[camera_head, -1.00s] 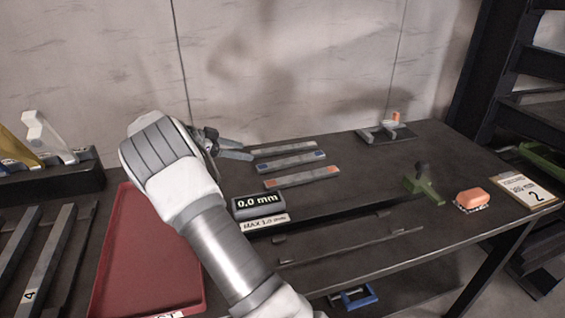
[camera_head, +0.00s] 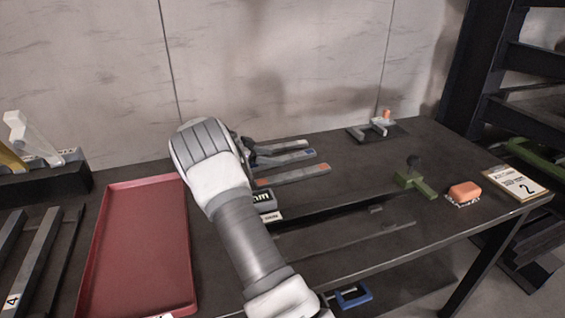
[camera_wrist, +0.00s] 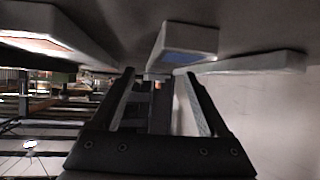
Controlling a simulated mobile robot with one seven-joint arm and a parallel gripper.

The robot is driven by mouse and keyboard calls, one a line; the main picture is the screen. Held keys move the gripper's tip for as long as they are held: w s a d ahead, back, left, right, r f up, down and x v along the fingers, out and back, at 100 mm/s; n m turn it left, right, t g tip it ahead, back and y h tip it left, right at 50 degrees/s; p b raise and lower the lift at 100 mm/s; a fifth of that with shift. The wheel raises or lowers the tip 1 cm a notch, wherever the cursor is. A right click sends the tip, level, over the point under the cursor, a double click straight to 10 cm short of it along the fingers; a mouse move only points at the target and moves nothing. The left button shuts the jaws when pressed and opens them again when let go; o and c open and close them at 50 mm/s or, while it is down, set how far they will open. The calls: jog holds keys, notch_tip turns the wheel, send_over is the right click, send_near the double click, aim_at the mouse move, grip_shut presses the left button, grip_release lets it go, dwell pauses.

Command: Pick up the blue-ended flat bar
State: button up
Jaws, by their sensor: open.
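The blue-ended flat bar (camera_head: 288,158) lies on the dark bench, between a plain grey bar (camera_head: 283,146) behind it and an orange-ended bar (camera_head: 297,175) in front. Its blue patch shows at its right end. My gripper (camera_head: 252,152) is at the left ends of these bars, partly hidden by my own wrist. In the wrist view my gripper (camera_wrist: 157,75) is open with nothing between its fingers. The blue-ended bar (camera_wrist: 188,38) shows there just beyond the fingertips, with the orange-ended bar (camera_wrist: 60,30) to the left and the plain bar (camera_wrist: 250,64) to the right.
A red tray (camera_head: 140,245) lies left of my arm. A display block (camera_head: 264,201) is mostly hidden behind my arm. A grey fixture (camera_head: 377,129), a green holder (camera_head: 415,180), an orange brush (camera_head: 464,193) and a numbered card (camera_head: 515,184) stand to the right.

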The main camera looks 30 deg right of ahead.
aim_at(296, 156)
jog(key=x, duration=0.2)
jog(key=shift+d+f, duration=0.1)
jog(key=shift+d, duration=0.15)
grip_shut()
dwell(1.1)
jog(key=shift+w, duration=0.1)
